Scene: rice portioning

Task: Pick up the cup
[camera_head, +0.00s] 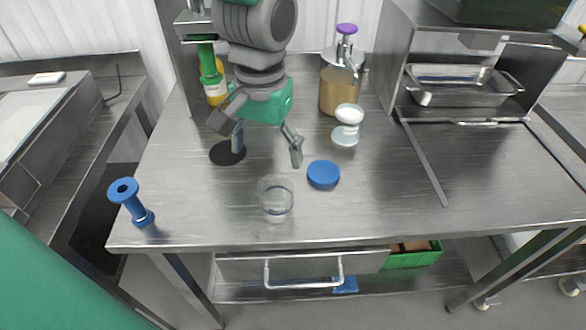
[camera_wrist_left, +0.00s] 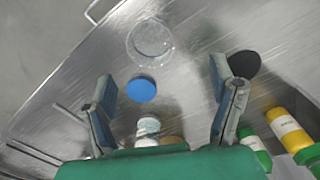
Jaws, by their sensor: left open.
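A clear, see-through cup (camera_head: 276,196) stands on the metal table near its front edge. It also shows in the left wrist view (camera_wrist_left: 151,40), beyond my fingertips. My left gripper (camera_head: 267,150) is open and empty above the table, behind the cup and apart from it. In the left wrist view its two fingers (camera_wrist_left: 165,92) are spread wide, with a blue disc between them in the picture. My right gripper is in neither view.
A blue disc (camera_head: 323,174) lies right of the cup. A black disc (camera_head: 227,153) lies to the left. A blue spool-shaped object (camera_head: 131,203) stands at the front left. Bottles (camera_head: 213,84), a purple-topped dispenser (camera_head: 339,88) and a white-topped item (camera_head: 347,122) stand behind.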

